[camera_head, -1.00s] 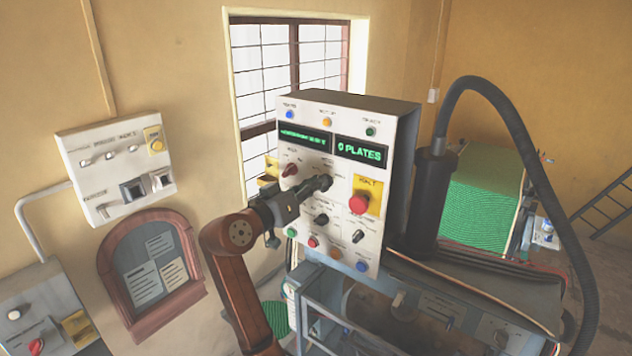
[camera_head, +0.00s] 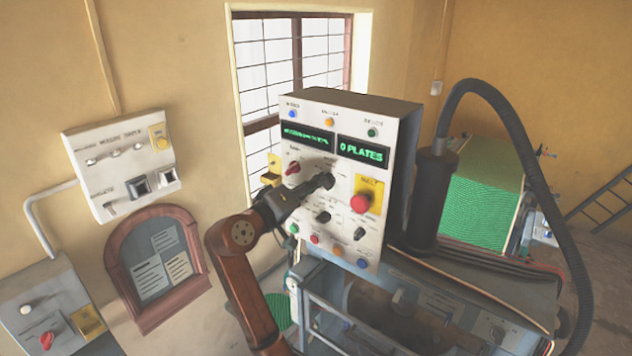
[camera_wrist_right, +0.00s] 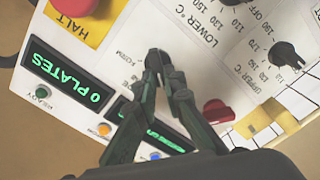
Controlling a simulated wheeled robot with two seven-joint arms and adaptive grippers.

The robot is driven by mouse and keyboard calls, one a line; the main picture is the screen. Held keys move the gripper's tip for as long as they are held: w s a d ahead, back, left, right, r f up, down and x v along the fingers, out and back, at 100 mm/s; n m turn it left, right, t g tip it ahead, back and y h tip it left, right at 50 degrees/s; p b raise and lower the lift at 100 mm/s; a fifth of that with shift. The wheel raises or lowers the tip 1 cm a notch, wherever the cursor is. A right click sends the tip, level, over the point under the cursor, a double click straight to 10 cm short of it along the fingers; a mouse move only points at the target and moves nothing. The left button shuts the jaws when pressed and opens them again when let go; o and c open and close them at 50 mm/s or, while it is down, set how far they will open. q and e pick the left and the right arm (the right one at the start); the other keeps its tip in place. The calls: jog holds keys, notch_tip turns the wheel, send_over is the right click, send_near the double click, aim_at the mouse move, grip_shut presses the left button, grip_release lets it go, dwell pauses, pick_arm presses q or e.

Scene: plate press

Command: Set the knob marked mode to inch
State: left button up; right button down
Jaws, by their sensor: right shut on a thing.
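The control panel (camera_head: 345,235) stands in the middle of the head view. My right gripper (camera_head: 317,184) comes in from the left and its fingertips are at a black knob (camera_head: 326,181) left of the yellow HALT plate. In the right wrist view my gripper (camera_wrist_right: 160,72) is shut on this black knob (camera_wrist_right: 153,60), whose body is mostly hidden between the fingers. Its label and pointer are too blocked or blurred to read, so I cannot tell its setting. My left gripper is not in view.
The red HALT button (camera_head: 360,203) is right of the held knob. A red knob (camera_wrist_right: 218,112) and the black UPPER °C knob (camera_wrist_right: 286,55) are close by. Two green displays (camera_head: 362,150) are above. A black hose (camera_head: 515,130) arches at right.

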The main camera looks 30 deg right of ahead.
dwell(0.4)
jog(key=c, duration=2)
grip_release()
jog(key=shift+d, duration=0.1)
jog(key=v, duration=1.2)
jog(key=shift+f, duration=0.1)
